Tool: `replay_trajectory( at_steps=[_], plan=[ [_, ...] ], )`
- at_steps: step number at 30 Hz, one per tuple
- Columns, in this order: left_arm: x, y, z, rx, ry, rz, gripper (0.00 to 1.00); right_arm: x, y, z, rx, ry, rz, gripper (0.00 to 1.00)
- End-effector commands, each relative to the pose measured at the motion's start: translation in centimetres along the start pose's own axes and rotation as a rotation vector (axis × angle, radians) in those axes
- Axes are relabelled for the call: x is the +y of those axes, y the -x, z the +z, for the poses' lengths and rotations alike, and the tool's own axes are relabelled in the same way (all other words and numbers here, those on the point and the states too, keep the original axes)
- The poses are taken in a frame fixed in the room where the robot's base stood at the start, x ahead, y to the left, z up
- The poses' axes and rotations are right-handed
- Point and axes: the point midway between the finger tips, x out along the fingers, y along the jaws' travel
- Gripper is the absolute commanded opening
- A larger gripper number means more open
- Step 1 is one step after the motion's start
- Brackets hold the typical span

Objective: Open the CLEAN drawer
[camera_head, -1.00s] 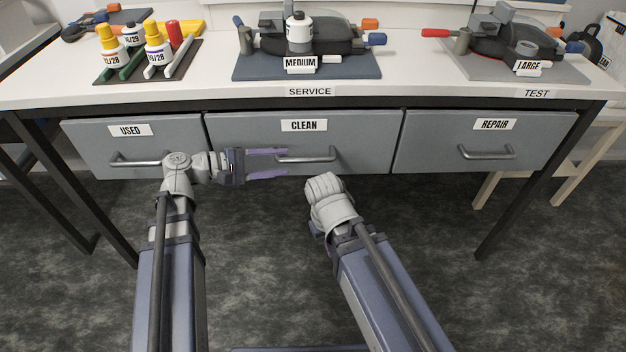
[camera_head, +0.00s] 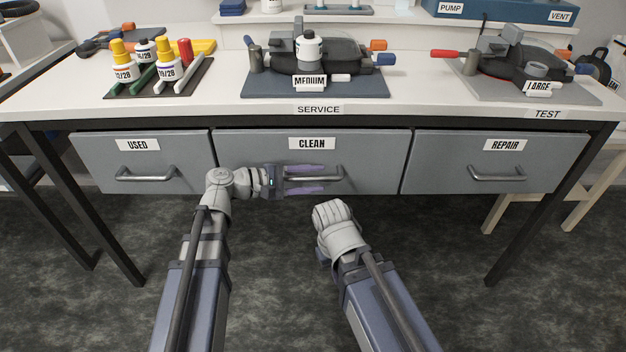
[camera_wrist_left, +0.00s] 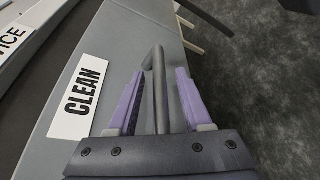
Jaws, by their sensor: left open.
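The CLEAN drawer (camera_head: 375,150) is the middle grey drawer under the bench, and its front is flush with its neighbours. Its label and metal bar handle (camera_head: 333,174) face me. My left gripper (camera_head: 305,180) is open, with one purple finger above the handle bar and one below it. In the left wrist view the handle (camera_wrist_left: 159,85) runs between the two open fingers (camera_wrist_left: 156,100), with gaps visible beside it. My right arm (camera_head: 340,235) is below the drawer; its fingers are hidden from view.
The USED drawer (camera_head: 185,172) is to the left and the REPAIR drawer (camera_head: 560,155) to the right, both closed. The bench top (camera_head: 225,104) carries vials and two devices on mats. Dark bench legs (camera_head: 108,235) stand on the left. The floor below is clear.

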Motion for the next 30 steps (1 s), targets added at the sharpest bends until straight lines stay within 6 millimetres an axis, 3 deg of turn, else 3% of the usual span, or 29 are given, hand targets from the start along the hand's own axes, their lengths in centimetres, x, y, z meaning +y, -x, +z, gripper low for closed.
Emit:
replay_trajectory(
  at_steps=[7, 20, 30],
  plan=[
    [0.01, -0.05, 0.01, 0.0, 0.0, 0.0, 0.48, 0.0, 0.01, 0.0, 0.0, 0.0, 0.0, 0.0],
    [0.0, -0.03, 0.01, 0.0, 0.0, 0.0, 0.0, 0.0, 0.0, 0.0, 0.0, 0.0, 0.0, 0.0],
    [-0.01, -0.03, 0.0, 0.0, 0.0, -0.001, 0.0, 0.0, 0.0, 0.0, 0.0, 0.0, 0.0, 0.0]
  ],
)
